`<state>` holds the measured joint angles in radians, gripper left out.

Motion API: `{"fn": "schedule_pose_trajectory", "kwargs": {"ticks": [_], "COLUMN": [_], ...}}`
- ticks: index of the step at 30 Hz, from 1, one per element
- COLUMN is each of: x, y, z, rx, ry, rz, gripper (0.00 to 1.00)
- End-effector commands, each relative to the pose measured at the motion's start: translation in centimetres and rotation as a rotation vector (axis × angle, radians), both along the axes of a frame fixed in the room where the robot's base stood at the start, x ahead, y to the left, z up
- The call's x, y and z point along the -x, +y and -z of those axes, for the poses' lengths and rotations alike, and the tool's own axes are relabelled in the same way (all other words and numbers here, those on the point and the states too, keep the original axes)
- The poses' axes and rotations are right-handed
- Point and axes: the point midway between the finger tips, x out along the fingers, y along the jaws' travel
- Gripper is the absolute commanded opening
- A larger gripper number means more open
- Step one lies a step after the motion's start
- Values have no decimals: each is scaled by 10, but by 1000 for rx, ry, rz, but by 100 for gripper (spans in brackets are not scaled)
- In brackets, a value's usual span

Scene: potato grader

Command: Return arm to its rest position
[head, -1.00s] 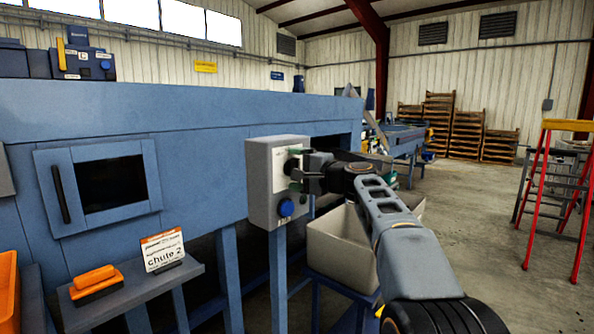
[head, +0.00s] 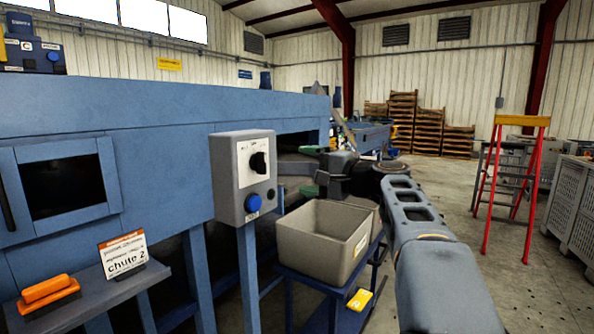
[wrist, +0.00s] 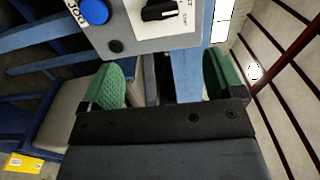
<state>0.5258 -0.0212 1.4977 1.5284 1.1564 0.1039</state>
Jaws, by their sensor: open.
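My gripper (wrist: 165,85) shows in the wrist view with its two green finger pads apart and nothing between them. In the head view my gripper (head: 309,183) is partly hidden behind the grey control box and my own wrist. The control box (head: 243,178) has a black rotary knob (head: 258,162) and a blue button (head: 253,203). It also shows in the wrist view (wrist: 125,30), beyond the fingers and apart from them. My arm reaches forward from the lower right of the head view.
A beige bin (head: 315,245) stands on a blue stand below my gripper, with a yellow tag at the stand's front. A shelf with an orange-handled brush (head: 48,290) and a chute 2 sign (head: 122,255) is at left. A red stepladder (head: 512,185) stands right on open floor.

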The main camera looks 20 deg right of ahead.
Motion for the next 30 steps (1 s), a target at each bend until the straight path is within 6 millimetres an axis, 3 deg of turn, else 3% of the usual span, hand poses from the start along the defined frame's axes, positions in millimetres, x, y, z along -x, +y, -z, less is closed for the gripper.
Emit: {"fn": "schedule_pose_trajectory", "kwargs": {"ticks": [20,23,26,30], "x": [1,-3,4,47], "y": [-5,-12,-17,4], "z": [7,42,97,161], "rx": [37,115,259,588], "ry": [12,95,240,467], "rz": [19,48,72,4], "gripper": [87,87,87,87]}}
